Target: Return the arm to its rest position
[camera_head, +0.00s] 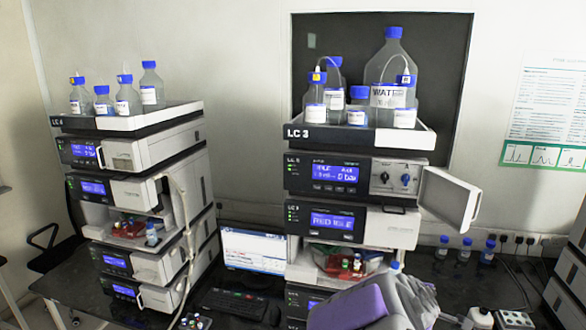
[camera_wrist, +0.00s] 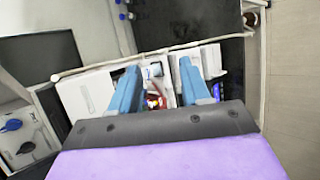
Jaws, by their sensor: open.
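My gripper (camera_wrist: 160,72) shows in the wrist view with two blue fingers spread apart and nothing held between them. Behind the gap are a small bottle (camera_wrist: 155,72) and some red and blue-capped vials (camera_wrist: 155,101). In the head view my purple and grey arm stands at the bottom, in front of the lower part of the LC 3 stack (camera_head: 340,222). My fingertips cannot be made out there. The arm partly hides the open bay with its red tray (camera_head: 335,268) and vials.
An open white door (camera_head: 449,199) sticks out right of the LC 3 stack, above my arm. Bottles (camera_head: 390,80) stand on top. The LC 4 stack (camera_head: 130,155) stands left, with a monitor (camera_head: 253,249) and keyboard (camera_head: 234,304) between. Several blue-capped bottles (camera_head: 465,250) stand right.

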